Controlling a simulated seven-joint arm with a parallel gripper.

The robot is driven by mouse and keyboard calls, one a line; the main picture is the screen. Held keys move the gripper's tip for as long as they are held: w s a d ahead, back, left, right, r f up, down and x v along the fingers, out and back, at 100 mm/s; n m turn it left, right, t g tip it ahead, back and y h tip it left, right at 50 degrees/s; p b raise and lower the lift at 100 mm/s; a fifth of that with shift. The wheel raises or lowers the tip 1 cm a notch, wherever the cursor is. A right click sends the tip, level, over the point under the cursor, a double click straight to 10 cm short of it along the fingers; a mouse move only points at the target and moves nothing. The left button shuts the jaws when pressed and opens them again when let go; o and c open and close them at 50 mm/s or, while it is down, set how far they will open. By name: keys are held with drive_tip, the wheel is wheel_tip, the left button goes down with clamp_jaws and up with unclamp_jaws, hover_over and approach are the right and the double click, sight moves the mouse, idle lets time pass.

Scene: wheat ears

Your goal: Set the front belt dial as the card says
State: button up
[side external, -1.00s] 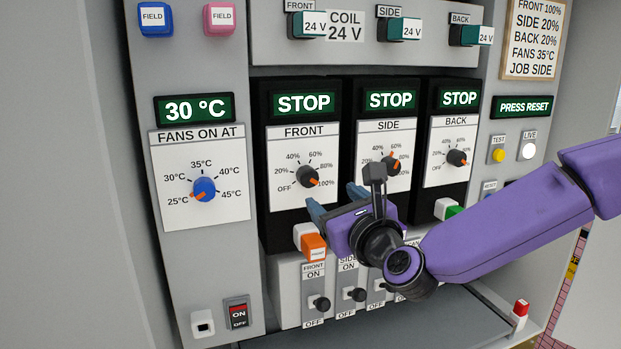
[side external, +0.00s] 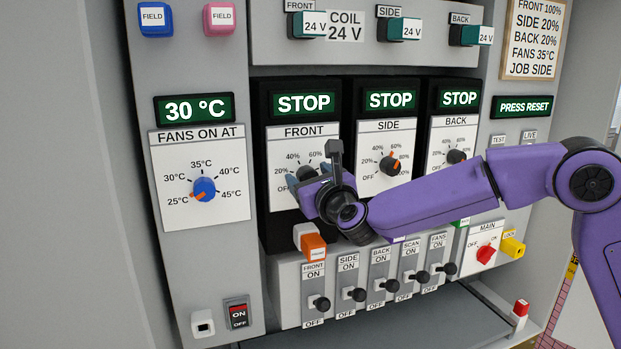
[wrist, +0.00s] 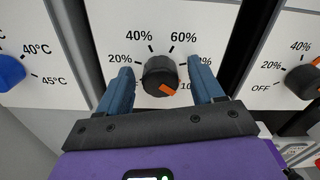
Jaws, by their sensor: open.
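The front belt dial, a black knob with an orange pointer (wrist: 160,76), sits on the white FRONT scale. Its pointer aims to the lower right, toward the 100% mark, which a finger partly covers. In the side view the dial (side external: 306,172) is partly hidden by my gripper. My gripper (wrist: 162,88) is open, its blue fingers on either side of the dial; I cannot tell whether they touch it. The card (side external: 534,38) at the upper right reads FRONT 100%, SIDE 20%, BACK 20%, FANS 35°C, JOB SIDE. The display above the dial (side external: 304,104) reads STOP.
The SIDE dial (side external: 390,163) and BACK dial (side external: 456,157) stand to the right. The fans dial (side external: 204,189) is left, pointing near 25°C, under a 30 °C display. An orange-fronted switch (side external: 313,247) and a row of black levers (side external: 357,295) lie below my gripper.

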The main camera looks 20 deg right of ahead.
drive_tip(key=c, duration=1)
drive_tip(key=shift+c, duration=0.3)
drive_tip(key=shift+r+m, duration=0.2)
drive_tip(key=shift+m, duration=0.2)
drive_tip(key=o, duration=1.1)
drive_tip(key=shift+f, duration=0.1)
drive_tip(key=shift+c, duration=0.2)
drive_tip(key=s, duration=1.7)
drive_tip(key=shift+s, duration=0.2)
